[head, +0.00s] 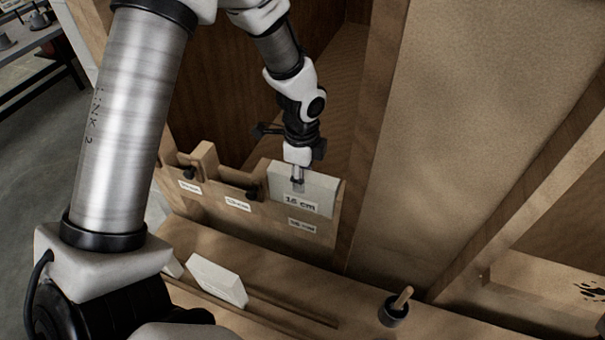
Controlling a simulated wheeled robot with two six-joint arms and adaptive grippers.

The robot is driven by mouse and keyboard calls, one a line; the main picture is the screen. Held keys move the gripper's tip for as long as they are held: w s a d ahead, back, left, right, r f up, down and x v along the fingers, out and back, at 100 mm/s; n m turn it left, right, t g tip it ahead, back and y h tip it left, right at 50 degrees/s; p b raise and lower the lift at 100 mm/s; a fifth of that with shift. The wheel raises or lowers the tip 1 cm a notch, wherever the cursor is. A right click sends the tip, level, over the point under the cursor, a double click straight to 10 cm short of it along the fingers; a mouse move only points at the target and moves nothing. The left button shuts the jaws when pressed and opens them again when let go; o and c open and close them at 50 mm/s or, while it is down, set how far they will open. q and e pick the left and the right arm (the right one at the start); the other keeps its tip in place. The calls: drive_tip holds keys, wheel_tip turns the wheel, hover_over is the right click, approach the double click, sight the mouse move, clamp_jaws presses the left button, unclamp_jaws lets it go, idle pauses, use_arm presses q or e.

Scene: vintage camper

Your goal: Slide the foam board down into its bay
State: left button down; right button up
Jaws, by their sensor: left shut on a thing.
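The foam board (317,193) is a pale panel labelled "16 cm". It stands upright at the right end of a wooden rack (263,222), behind the front wall, with its upper part showing above that wall. Its lower part is hidden by the wall, so I cannot tell how deep it sits. My left gripper (298,184) comes from above and is shut on the board's top edge. The bay's label on the front wall is below the board and too blurred to read surely. My right gripper is not in view.
Two other labelled bays with dark knobs lie to the left in the rack. A white block (217,280) lies on the wooden ledge by thin rails. A dark cup with a wooden handle (394,308) stands at the lower right. A wooden post rises right of the rack.

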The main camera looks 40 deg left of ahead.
use_arm(q)
drive_tip(key=shift+f+b, duration=0.55)
drive_tip(key=shift+f, duration=0.55)
drive_tip(key=c, duration=0.7)
unclamp_jaws()
drive_tip(key=shift+r, duration=0.1)
wheel_tip(320, 180, up, 12)
drive_tip(key=shift+s, duration=0.1)
